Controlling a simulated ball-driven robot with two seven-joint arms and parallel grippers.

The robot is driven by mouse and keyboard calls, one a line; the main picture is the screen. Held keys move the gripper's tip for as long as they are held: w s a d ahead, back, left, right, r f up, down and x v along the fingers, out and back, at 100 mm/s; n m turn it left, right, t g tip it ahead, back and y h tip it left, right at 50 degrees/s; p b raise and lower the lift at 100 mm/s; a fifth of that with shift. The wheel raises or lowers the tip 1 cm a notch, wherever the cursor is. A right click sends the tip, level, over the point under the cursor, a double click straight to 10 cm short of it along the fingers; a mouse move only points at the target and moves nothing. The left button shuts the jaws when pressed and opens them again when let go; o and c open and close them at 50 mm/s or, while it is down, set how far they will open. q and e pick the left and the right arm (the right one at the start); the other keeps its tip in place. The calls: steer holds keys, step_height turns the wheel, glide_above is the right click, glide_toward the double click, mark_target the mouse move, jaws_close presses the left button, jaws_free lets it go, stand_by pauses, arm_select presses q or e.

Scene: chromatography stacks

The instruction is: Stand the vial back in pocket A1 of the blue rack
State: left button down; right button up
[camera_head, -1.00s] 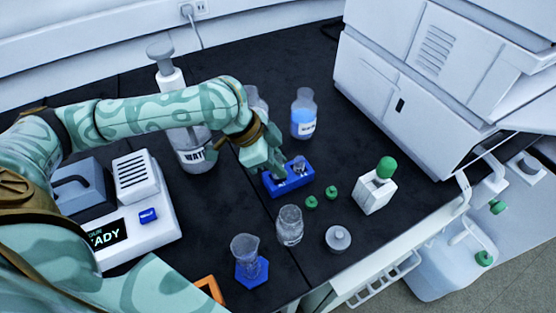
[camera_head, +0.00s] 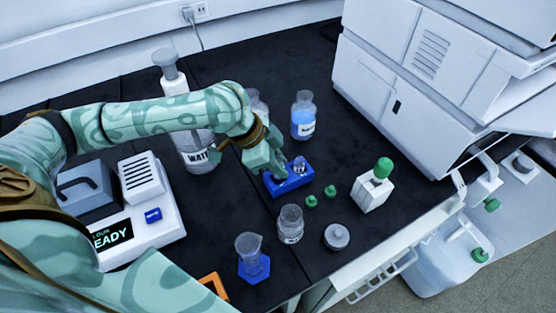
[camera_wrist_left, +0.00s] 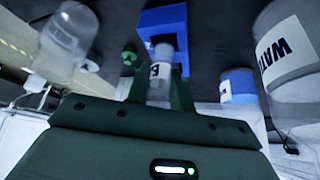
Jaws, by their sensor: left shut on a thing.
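The blue rack (camera_head: 293,182) lies on the black bench, with a clear glass vial (camera_head: 300,165) standing in its right part. My left gripper (camera_head: 272,165) is over the rack's left end and hides part of it. In the left wrist view the gripper (camera_wrist_left: 160,95) is shut on a clear vial (camera_wrist_left: 159,82) with a label. The held vial's far end is at the blue rack (camera_wrist_left: 163,18). I cannot tell whether it is inside a pocket or just above it. My right gripper is not in view.
Two green caps (camera_head: 311,201) lie right of the rack. A white holder with a green top (camera_head: 375,187), a glass jar (camera_head: 290,224), a grey lid (camera_head: 337,236) and a beaker on a blue base (camera_head: 250,258) stand nearby. A blue-liquid bottle (camera_head: 303,115) stands behind.

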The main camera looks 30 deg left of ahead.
arm_select(q)
steer(key=shift+r+p, duration=0.1)
steer(key=shift+p, duration=0.25)
steer(key=shift+f, duration=0.2)
steer(key=shift+f+b, duration=0.3)
steer(key=shift+f, duration=0.7)
steer(key=shift+f, duration=0.15)
